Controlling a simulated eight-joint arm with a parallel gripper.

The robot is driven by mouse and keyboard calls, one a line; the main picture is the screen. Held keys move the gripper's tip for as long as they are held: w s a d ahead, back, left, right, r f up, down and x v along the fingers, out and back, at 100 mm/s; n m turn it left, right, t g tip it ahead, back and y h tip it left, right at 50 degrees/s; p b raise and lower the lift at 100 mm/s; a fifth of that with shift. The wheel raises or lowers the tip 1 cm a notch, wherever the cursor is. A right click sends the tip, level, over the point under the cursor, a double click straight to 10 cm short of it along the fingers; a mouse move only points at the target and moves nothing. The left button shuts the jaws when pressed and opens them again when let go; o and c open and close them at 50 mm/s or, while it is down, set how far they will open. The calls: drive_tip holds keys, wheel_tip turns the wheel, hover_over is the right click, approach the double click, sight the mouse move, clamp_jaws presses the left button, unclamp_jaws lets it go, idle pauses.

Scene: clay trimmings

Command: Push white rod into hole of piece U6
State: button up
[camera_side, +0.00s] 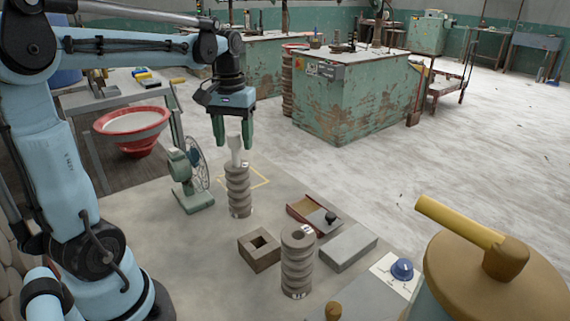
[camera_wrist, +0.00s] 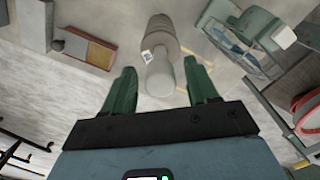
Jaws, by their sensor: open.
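A white rod (camera_side: 235,152) stands upright at the top of a grey ribbed piece (camera_side: 239,192), its upper part sticking out. How deep it sits is hidden. My gripper (camera_side: 233,144) points down with its green fingers open, just above and around the rod's top. In the wrist view the rod (camera_wrist: 160,78) lies between the two fingers (camera_wrist: 161,70), with gaps on both sides. The ribbed piece (camera_wrist: 162,35) shows beyond it with a small white label, too small to read. A second ribbed piece (camera_side: 297,265) with an open top hole stands nearer the camera. I cannot tell which is U6.
A green fan (camera_side: 188,180) stands close left of the rod's piece. A square hollow block (camera_side: 259,252), a red-edged box (camera_side: 312,217), a grey slab (camera_side: 348,247) and a blue knob (camera_side: 402,268) lie to the right. The table left front is clear.

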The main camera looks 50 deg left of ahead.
wheel_tip(320, 180, up, 11)
drive_tip(key=s+d+f+m+t, duration=0.3)
drive_tip(key=d+f+m+t, duration=0.4)
drive_tip(key=d+f, duration=0.8)
drive_tip(key=shift+d+f+m, duration=0.35)
drive_tip(key=shift+d+m, duration=0.05)
drive_tip(key=shift+d, duration=0.1)
drive_tip(key=shift+c, duration=0.3)
